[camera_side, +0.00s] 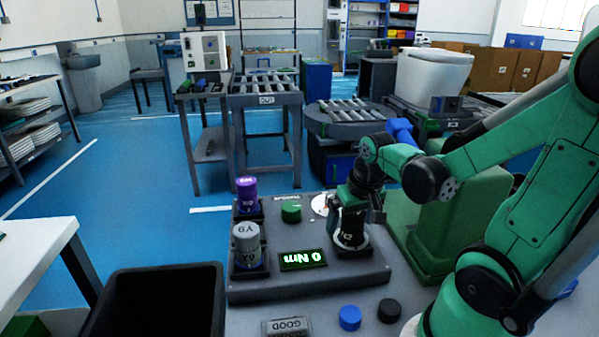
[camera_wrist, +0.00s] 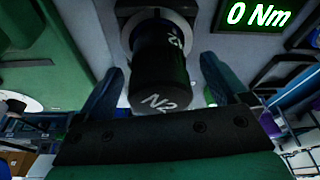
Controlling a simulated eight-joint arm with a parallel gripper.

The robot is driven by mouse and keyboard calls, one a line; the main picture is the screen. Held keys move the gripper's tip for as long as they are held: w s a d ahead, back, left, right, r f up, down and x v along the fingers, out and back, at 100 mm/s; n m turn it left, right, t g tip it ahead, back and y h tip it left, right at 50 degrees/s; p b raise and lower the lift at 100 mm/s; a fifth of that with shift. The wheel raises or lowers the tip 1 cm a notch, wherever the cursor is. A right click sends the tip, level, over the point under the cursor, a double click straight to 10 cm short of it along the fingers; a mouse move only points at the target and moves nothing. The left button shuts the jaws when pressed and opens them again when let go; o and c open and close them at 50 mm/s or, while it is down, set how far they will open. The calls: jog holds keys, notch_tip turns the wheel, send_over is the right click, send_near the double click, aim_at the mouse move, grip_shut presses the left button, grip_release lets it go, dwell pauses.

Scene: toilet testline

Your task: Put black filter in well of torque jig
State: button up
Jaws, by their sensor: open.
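The black filter (camera_wrist: 160,60), marked N2, stands upright at the right-hand well of the grey torque jig (camera_side: 310,283). Its lower end meets a pale ring on a dark square base (camera_side: 352,247); whether it is fully seated cannot be told. In the side view the filter (camera_side: 352,222) is partly covered by my gripper (camera_side: 353,203), which is above and around its top. In the wrist view my gripper (camera_wrist: 162,68) is open, with one finger on each side of the filter and visible gaps. The jig's display (camera_side: 303,259) reads 0 Nm.
A purple filter (camera_side: 246,190) and a grey filter marked Y9 (camera_side: 246,245) stand in the jig's left holders. A green button (camera_side: 291,212) sits between. A black bin (camera_side: 205,310) is at front left. Blue (camera_side: 350,318) and black (camera_side: 389,311) round pieces lie in front.

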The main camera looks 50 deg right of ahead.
aim_at(357, 214)
jog(key=shift+v, duration=2.3)
jog(key=shift+w+a+r, duration=0.1)
jog(key=shift+a+r, duration=0.1)
jog(key=shift+r, duration=0.25)
jog(key=w+a+n+t+y, duration=0.1)
jog(key=w+a+n+t, duration=0.1)
jog(key=a, duration=0.3)
jog(key=w+a+r+n+t, duration=0.1)
jog(key=w+a+n+t, duration=0.1)
jog(key=a+n, duration=0.2)
jog(key=shift+w+a+r+n+t+y, duration=0.3)
jog(key=shift+a+r+n+y, duration=0.1)
jog(key=shift+a, duration=0.85)
jog(key=shift+c, duration=0.5)
